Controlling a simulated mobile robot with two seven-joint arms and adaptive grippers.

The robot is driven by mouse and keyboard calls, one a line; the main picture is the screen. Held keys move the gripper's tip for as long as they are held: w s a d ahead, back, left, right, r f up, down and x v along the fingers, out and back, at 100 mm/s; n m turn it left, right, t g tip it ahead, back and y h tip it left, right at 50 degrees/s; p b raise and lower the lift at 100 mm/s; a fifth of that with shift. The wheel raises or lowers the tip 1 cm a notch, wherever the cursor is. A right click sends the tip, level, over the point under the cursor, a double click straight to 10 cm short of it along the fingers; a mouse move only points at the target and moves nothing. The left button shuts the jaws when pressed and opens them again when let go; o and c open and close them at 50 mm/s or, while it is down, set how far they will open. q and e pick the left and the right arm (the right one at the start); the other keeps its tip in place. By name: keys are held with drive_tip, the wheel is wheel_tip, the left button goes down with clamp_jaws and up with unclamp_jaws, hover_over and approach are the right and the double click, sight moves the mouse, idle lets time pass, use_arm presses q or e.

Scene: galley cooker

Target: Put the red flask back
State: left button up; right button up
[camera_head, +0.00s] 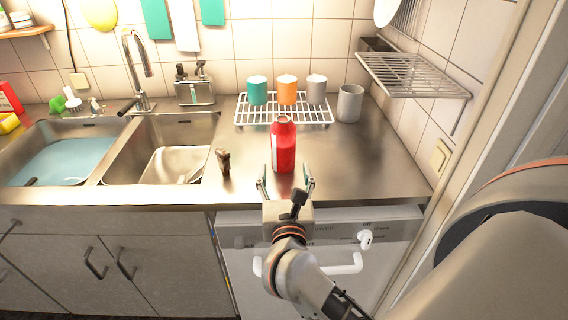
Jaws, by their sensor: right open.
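The red flask (284,148) stands upright on the steel counter, in front of the cup rack. My right gripper (286,178) is at the counter's front edge, just in front of the flask. Its two fingers are spread and point toward the flask, one to each side of its base in the picture. I cannot tell whether they touch it. My left gripper is not in the view.
A wire rack (251,115) holds teal, orange and grey cups. Another grey cup (349,103) stands to its right. A wire shelf (412,76) juts from the right wall. Counter right of the flask is clear.

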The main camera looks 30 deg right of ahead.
drive_tip(key=shift+s+a, duration=0.1)
drive_tip(key=shift+s, duration=0.15)
drive_tip(key=shift+s+r+n+t, duration=0.15)
drive_tip(key=shift+r+n+t, duration=0.2)
drive_tip(key=shift+n, duration=0.35)
drive_tip(key=s+a+f+n+t+y, duration=0.1)
drive_tip(key=a+f+n+t+y, duration=0.15)
drive_tip(key=a+n+y, duration=0.75)
drive_tip(key=s+a+f+n+t+y, duration=0.15)
drive_tip(key=f+n, duration=0.25)
drive_tip(key=n, duration=1.4)
drive_tip(key=s+f+n+g, duration=0.4)
drive_tip(key=s+f+n, duration=0.2)
drive_tip(key=f, duration=0.8)
drive_tip(key=s+f+n+g, duration=0.5)
drive_tip(key=s+f+n, duration=0.1)
drive_tip(key=f+n, duration=0.5)
wheel_tip(320, 180, down, 3)
drive_tip(key=shift+d+r+y, duration=0.1)
drive_tip(key=shift+d+y, duration=0.25)
